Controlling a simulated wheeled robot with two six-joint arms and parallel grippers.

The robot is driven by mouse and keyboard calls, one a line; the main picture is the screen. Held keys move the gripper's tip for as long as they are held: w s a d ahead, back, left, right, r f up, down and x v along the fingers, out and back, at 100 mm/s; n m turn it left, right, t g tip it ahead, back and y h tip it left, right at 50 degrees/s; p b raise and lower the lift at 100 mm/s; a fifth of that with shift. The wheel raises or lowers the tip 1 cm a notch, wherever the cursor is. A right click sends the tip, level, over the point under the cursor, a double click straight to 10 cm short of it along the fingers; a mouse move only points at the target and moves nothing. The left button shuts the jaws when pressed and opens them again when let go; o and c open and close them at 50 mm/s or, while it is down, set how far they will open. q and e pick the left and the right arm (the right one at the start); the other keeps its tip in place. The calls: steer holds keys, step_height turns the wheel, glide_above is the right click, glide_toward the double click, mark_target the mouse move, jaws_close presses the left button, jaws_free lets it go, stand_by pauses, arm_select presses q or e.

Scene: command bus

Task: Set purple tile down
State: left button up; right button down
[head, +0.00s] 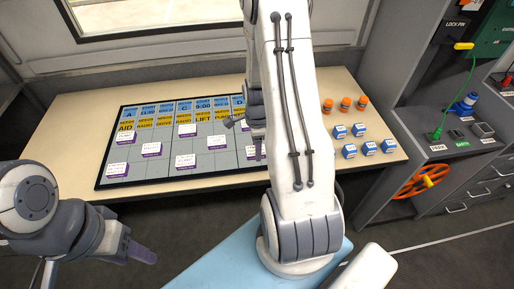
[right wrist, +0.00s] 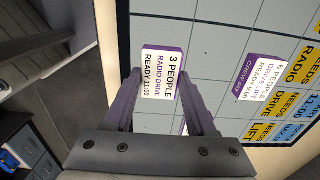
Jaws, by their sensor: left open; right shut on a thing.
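In the right wrist view my right gripper (right wrist: 162,82) is shut on a white tile with a purple border (right wrist: 160,76), printed "3 PEOPLE RADIO DRIVE READY 11:00". The tile is over the planning board (right wrist: 215,50), near its dark edge; whether it touches the board I cannot tell. Another purple-edged tile (right wrist: 262,80) lies on the board apart from it. In the head view my right arm hides the right fingertips and part of the board (head: 215,160). My left gripper (head: 140,252) is open and empty at the lower left, away from the board.
The board lies on a beige table (head: 75,125) with several purple-edged tiles on it, such as one at its left (head: 118,170). Blue blocks (head: 349,151) and orange-topped pieces (head: 345,104) stand right of my right arm. Grey shelving (head: 385,140) stands at the right.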

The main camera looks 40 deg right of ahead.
steer(key=shift+f, duration=0.3)
steer(key=shift+f, duration=0.2)
steer(key=shift+c, duration=1.1)
jaws_free()
step_height(320, 180, up, 12)
steer(key=shift+r, duration=0.25)
